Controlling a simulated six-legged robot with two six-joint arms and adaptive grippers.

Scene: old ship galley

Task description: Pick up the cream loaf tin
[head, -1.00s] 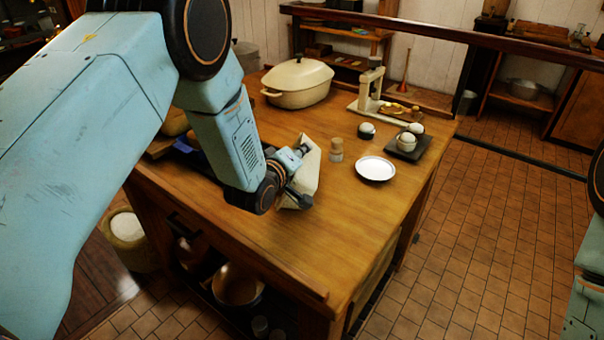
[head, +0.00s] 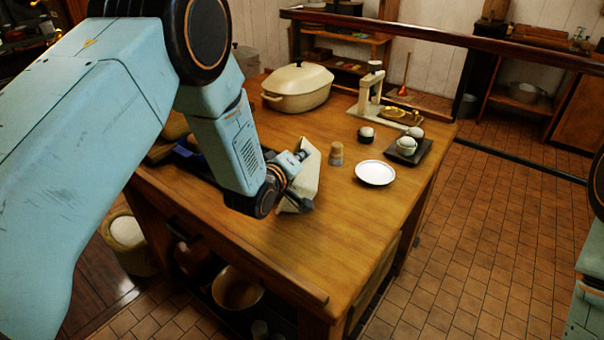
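The cream loaf tin (head: 312,172) is near the middle of the wooden table, partly hidden behind my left gripper (head: 301,182). Only a pale, slanting side of it shows, so I cannot tell whether it rests on the table or is tilted up. My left gripper comes in from the left, low over the table, with its dark fingers spread apart right at the tin. I cannot tell whether they press on it. My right gripper is not in view; only part of my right arm shows at the right edge.
A lidded cream roaster (head: 297,88) and a scale (head: 373,95) stand at the back. A small wooden shaker (head: 336,154), a white plate (head: 374,173) and a dark tray (head: 421,152) with cups are right of the tin. The table's front (head: 270,250) is clear.

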